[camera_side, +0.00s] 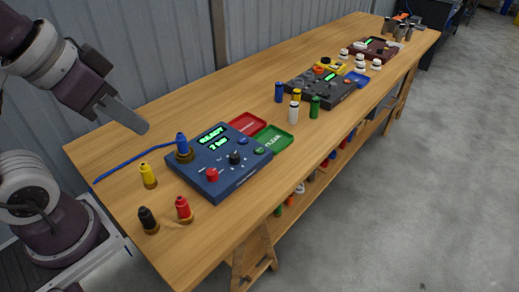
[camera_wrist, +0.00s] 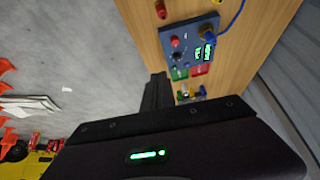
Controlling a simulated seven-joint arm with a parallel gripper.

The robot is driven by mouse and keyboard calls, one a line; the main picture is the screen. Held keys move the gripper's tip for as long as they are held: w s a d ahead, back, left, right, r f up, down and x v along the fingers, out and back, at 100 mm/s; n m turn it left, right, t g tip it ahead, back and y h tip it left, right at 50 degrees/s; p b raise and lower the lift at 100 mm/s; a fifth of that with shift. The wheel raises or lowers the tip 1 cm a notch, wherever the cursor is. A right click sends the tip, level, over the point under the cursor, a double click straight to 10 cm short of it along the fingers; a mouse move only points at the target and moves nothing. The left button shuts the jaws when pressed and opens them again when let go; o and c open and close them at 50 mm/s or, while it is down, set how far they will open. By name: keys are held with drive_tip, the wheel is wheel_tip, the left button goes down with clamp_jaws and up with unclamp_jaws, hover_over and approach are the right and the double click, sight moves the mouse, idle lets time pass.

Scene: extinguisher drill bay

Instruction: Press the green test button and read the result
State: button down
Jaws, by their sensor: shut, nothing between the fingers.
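The blue test box (camera_side: 222,185) lies on the near part of the bench; it also shows in the wrist view (camera_wrist: 188,32). Its display (camera_side: 212,138) glows green and seems to read "READY" and "7 bar". A red knob (camera_side: 212,174), a black knob (camera_side: 235,158) and small blue buttons (camera_side: 258,150) are on its face. I cannot make out a green button on it. My gripper (camera_side: 142,128) is shut and empty, above the bench to the left of the box and apart from it. It also shows in the wrist view (camera_wrist: 156,82).
A red tray (camera_side: 247,124) and a green tray (camera_side: 275,140) adjoin the box. A blue cable (camera_side: 130,164) lies left. Dark grey (camera_side: 318,88) and maroon (camera_side: 372,48) boxes stand farther back.

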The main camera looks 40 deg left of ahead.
drive_tip(key=w+f+m+t, duration=0.1)
drive_tip(key=w+f+m, duration=0.1)
drive_tip(key=w, duration=1.1)
drive_tip(key=m+t+y, duration=0.1)
drive_tip(key=m+t, duration=0.1)
drive_tip(key=m, duration=0.3)
hover_over(257, 151)
wheel_tip(257, 151, down, 16)
drive_tip(key=shift+d+f, duration=0.1)
drive_tip(key=shift+f, duration=0.05)
drive_tip(key=shift+f, duration=4.4)
drive_tip(key=shift+f, duration=0.1)
drive_tip(key=shift+f, duration=0.3)
